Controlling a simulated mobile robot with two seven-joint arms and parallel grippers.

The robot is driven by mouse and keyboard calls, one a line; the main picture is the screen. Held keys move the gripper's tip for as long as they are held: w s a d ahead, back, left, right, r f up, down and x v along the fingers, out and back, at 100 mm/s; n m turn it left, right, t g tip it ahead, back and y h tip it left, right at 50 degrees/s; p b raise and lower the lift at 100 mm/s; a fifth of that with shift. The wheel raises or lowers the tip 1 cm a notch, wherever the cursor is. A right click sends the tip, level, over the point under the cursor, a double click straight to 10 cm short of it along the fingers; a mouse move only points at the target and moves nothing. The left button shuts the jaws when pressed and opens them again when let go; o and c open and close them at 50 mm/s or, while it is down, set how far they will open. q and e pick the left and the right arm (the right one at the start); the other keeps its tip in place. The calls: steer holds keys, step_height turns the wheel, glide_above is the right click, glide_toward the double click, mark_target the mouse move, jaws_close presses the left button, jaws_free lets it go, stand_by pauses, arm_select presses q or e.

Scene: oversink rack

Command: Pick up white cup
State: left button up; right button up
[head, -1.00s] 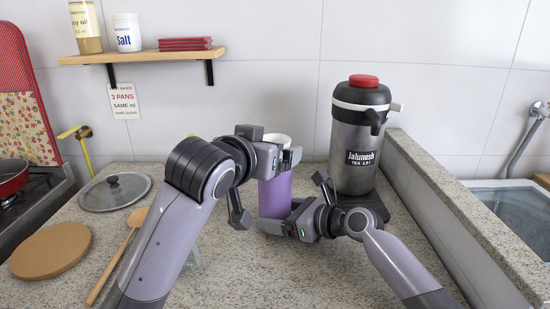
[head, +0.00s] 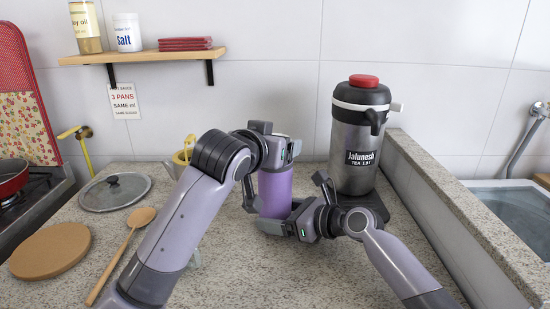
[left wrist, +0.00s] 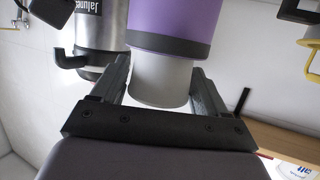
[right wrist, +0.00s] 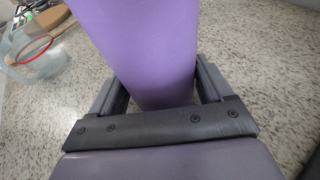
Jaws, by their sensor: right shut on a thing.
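The white cup (left wrist: 160,82) sits on the end of a purple flask (head: 275,190) above its dark band, and is mostly hidden by my left gripper in the head view. My left gripper (head: 278,142) is around the cup, one finger on each side of it, and looks open in the left wrist view. The purple flask stands upright on the counter and fills the middle of the right wrist view (right wrist: 145,45). My right gripper (head: 280,216) is shut on the flask's lower part.
A steel tea dispenser (head: 358,150) stands close behind on the right, beside a raised ledge (head: 440,200) and the sink. A yellow-handled vessel (head: 184,152) is partly behind my left arm. A pan lid (head: 115,191), wooden spoon (head: 130,235) and round board (head: 50,250) lie left.

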arm_select(q)
steer(key=c, duration=0.5)
arm_select(e)
steer(key=shift+f, duration=0.1)
arm_select(q)
step_height(320, 180, up, 10)
steer(key=shift+r, duration=0.1)
arm_select(e)
steer(key=o, duration=0.7)
